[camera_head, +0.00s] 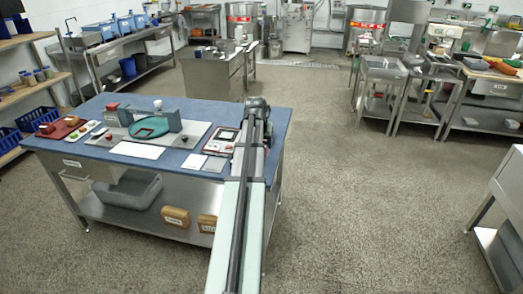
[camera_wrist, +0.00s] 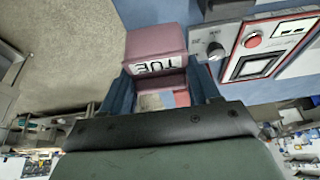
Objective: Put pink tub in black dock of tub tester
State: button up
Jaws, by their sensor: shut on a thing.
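The pink tub (camera_wrist: 156,48) shows in the wrist view, with a white label reading "TUE" upside down. My gripper (camera_wrist: 163,82) is shut on it, with a blue finger on either side; a pale patch shows between them. In the head view the tester (camera_head: 222,138) sits on the blue bench, just left of my gripper (camera_head: 258,104). The tub is hidden there.
The blue bench top (camera_head: 275,125) also holds a grey station with a teal piece (camera_head: 149,128), white sheets (camera_head: 137,150) and a dark red tray (camera_head: 62,127). Below are a grey bin (camera_head: 128,188) and yellow-brown boxes. Open floor lies right of the bench.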

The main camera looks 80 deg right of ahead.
jog(key=shift+r, duration=0.45)
jog(key=shift+w+r, duration=0.15)
jog(key=shift+w, duration=0.2)
jog(key=w+d+r+n+t+y, duration=0.2)
jog(key=w+d+n+t, duration=0.2)
jog(key=w+d+n, duration=1.25)
jog(key=shift+w+d+f+n+t+y, duration=0.1)
jog(key=shift+w+d+f+n+y, duration=0.45)
jog(key=shift+f, duration=1.05)
jog(key=shift+w+d+f+n+t+y, duration=0.1)
jog(key=shift+w+d+f+y, duration=0.3)
jog(key=shift+w+f, duration=1)
jog(key=shift+w+d+f+n+t+y, duration=0.1)
jog(key=shift+w+d+f+n+y, duration=0.35)
jog(key=shift+f, duration=1.4)
jog(key=shift+w+d+f, duration=0.1)
jog(key=shift+d, duration=0.1)
